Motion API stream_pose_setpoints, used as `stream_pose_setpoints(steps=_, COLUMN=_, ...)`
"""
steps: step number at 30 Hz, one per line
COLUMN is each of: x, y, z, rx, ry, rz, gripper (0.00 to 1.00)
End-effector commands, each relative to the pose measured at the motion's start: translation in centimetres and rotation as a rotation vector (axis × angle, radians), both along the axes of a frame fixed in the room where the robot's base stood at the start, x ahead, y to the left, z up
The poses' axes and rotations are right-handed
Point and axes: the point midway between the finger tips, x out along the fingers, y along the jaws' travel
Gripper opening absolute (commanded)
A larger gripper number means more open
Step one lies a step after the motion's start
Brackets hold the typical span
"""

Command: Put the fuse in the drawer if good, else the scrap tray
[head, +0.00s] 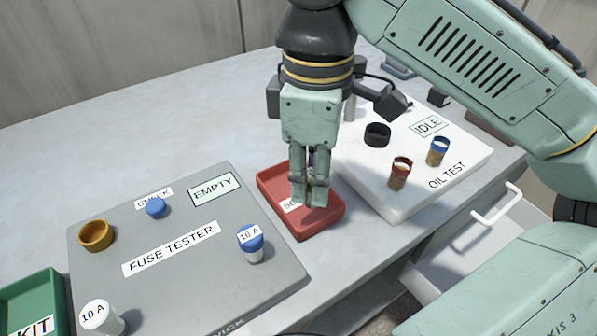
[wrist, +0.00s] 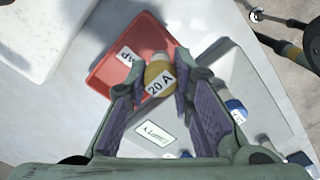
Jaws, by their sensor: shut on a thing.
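My gripper (head: 316,195) is over the red scrap tray (head: 272,190), pointing down. In the wrist view the gripper (wrist: 160,82) is shut on a fuse (wrist: 158,78) with a yellow end marked 20 A. The fuse is mostly hidden by the fingers in the head view. The tray also shows in the wrist view (wrist: 143,38), behind the fuse. The grey fuse tester (head: 205,280) shows EMPTY on its display (head: 213,189).
A green kit tray (head: 35,300) is left. The white oil tester (head: 470,160) holds two jars.

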Motion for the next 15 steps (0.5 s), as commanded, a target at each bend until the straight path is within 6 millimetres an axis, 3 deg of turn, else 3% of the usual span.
stream_pose_setpoints(steps=3, x=1.8, y=0.9, z=-0.1, rx=0.0, ry=0.001, rz=0.001, gripper=0.0)
stream_pose_setpoints(steps=11, x=4.1, y=1.9, z=-0.4, rx=-0.001, ry=0.001, rz=-0.001, gripper=0.0)
stream_pose_setpoints(steps=15, x=3.8, y=1.7, z=-2.9, rx=-0.002, ry=0.0, rz=-0.003, gripper=0.0)
